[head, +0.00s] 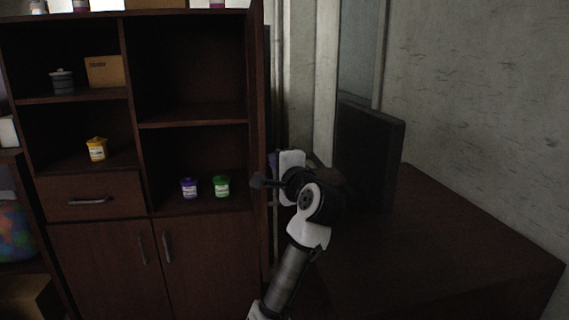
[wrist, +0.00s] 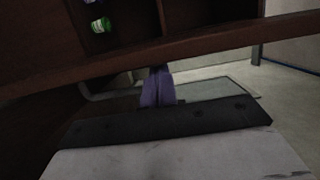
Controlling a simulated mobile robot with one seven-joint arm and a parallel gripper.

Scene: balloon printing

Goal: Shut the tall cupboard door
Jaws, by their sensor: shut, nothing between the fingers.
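The tall cupboard (head: 135,180) stands at the left in the head view. Its tall door (head: 257,90) stands open on the right side, seen almost edge-on, so the right-hand shelves are exposed. In the wrist view the door (wrist: 220,42) crosses as a slanting brown band. My gripper (head: 271,161) is just right of the door, on its outer side. Its purple fingers are together and empty in the wrist view (wrist: 158,72), their tips close to the band. I cannot tell whether they touch it.
A purple jar (head: 189,187) and a green jar (head: 221,185) stand on the lower right shelf. A yellow jar (head: 97,149) and a cardboard box (head: 104,71) are on the left shelves. A dark desk (head: 460,240) with a black monitor (head: 368,155) is at the right.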

